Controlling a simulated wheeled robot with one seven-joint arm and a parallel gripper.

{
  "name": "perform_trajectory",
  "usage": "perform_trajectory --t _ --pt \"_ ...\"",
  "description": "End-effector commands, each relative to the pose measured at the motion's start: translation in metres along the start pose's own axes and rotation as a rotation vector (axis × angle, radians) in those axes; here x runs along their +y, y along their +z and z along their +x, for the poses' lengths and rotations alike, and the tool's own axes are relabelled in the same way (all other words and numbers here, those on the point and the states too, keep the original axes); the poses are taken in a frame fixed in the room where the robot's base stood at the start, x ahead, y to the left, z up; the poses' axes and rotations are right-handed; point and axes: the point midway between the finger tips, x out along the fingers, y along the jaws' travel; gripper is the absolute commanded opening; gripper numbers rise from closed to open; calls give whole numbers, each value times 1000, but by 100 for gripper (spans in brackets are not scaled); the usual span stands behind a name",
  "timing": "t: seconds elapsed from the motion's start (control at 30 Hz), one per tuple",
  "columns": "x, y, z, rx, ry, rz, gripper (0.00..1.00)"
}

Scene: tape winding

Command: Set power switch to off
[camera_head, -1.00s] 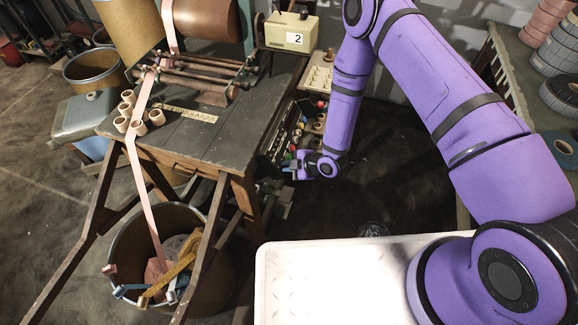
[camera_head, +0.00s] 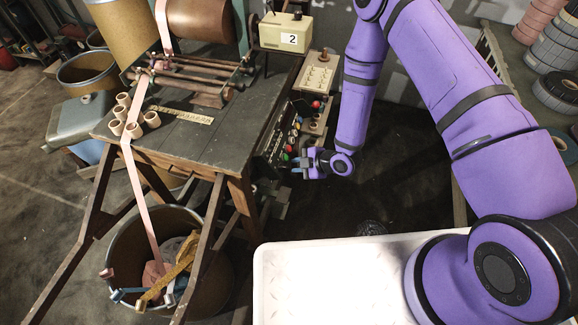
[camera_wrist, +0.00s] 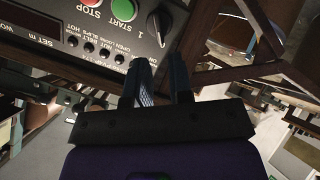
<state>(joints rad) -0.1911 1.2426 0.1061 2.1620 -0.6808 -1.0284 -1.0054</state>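The machine's control panel (camera_head: 277,140) is on the right side of the workbench, seen edge-on in the head view. In the wrist view, the dark panel (camera_wrist: 62,38) fills the upper left. A row of small dark knobs (camera_wrist: 90,48) lies below. I cannot read a power label clearly. My gripper (camera_head: 304,164) is just right of the panel.
A white tray surface (camera_head: 330,285) is in front. The floor right of my gripper is clear.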

Motion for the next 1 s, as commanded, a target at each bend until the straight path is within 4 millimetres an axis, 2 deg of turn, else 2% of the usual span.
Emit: perform_trajectory --t 0.1,0.33,1.0 --pt "1 0 -22 0 2 0 20" --pt "0 0 -46 0 1 0 20" --pt "3 0 -50 -3 1 -1 20"
